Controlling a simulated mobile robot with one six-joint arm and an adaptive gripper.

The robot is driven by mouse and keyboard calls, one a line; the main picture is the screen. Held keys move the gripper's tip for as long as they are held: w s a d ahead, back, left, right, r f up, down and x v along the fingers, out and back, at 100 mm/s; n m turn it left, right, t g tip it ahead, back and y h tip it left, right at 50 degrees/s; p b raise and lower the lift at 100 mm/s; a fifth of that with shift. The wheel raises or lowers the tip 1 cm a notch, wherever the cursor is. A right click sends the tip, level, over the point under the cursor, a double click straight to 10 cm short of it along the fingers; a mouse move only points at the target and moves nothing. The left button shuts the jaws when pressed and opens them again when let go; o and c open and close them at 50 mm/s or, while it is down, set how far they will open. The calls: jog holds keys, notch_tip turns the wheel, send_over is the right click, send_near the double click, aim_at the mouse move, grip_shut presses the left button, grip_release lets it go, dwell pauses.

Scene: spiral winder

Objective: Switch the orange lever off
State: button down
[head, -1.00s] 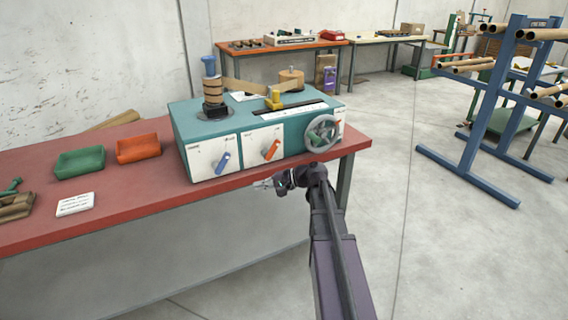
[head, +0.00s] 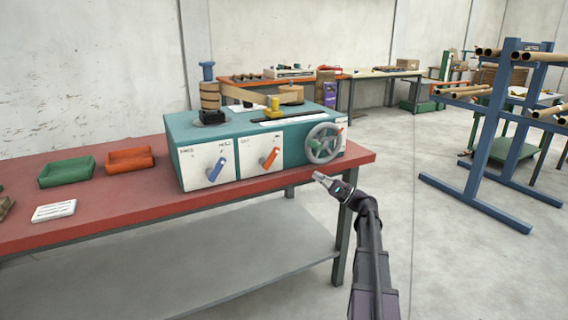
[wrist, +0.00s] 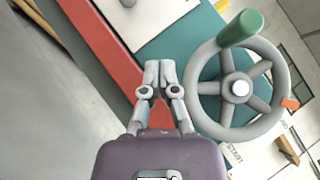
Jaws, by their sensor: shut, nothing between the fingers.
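The orange lever (head: 269,158) sits on a white panel on the front of the teal winder (head: 232,129), tilted with its upper end to the right. Another orange piece (wrist: 290,104) shows beside the handwheel in the wrist view; I cannot tell if it is a lever. My gripper (head: 318,177) is shut and empty, in front of the bench edge, to the right of and below the orange lever. In the wrist view my gripper (wrist: 158,66) has its fingertips together, left of the grey handwheel.
The grey handwheel (head: 309,147) with its green handle (wrist: 241,28) is close to my gripper. A blue lever (head: 216,169) is left of the orange one. Green (head: 67,172) and orange (head: 130,160) trays lie on the red bench (head: 110,204). A blue rack (head: 497,120) stands right.

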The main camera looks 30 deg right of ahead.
aim_at(271, 158)
jog(key=shift+w+a+r, duration=0.1)
dwell(0.3)
jog(key=shift+s+a+r+p+x, duration=0.3)
jog(key=shift+p+x, duration=0.8)
jog(key=shift+x, duration=1)
jog(key=shift+s+a+r+p+x, duration=0.1)
jog(key=shift+s+a+p+x, duration=0.25)
jog(key=shift+p+x, duration=1.2)
jog(key=shift+s+a+r+p+x, duration=0.15)
jog(key=shift+s+p+x, duration=0.35)
jog(key=shift+x, duration=2.1)
jog(key=shift+w, duration=0.15)
jog(key=shift+a, duration=0.15)
